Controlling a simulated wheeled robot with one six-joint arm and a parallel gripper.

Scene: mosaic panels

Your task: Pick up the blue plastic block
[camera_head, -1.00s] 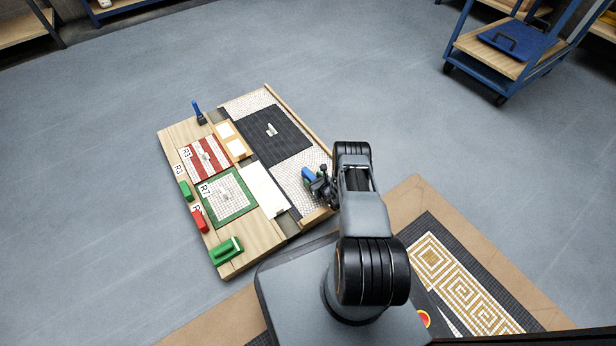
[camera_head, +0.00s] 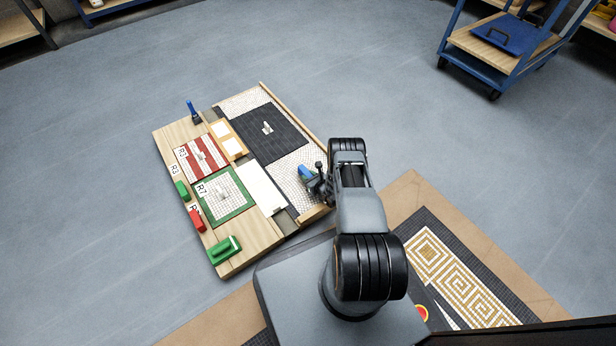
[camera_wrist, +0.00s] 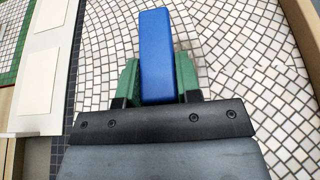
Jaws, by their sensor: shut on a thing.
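The blue plastic block (camera_wrist: 156,55) is between the two green fingers of my gripper (camera_wrist: 158,80) in the wrist view, and its far end sticks out beyond the fingertips. My gripper is shut on it. In the head view the blue block (camera_head: 305,171) shows at the tip of my gripper (camera_head: 314,182), over the white mosaic area at the near right of the work board. I cannot tell whether the block touches the mosaic or hangs just above it.
The wooden board (camera_head: 262,235) carries a dark mosaic panel (camera_head: 275,145), a red-striped panel (camera_head: 201,158) and a green-framed panel (camera_head: 224,215). A green tool (camera_head: 224,250), a red block (camera_head: 197,219) and a green block (camera_head: 182,191) lie along its left edge. A blue cart (camera_head: 490,70) stands far right.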

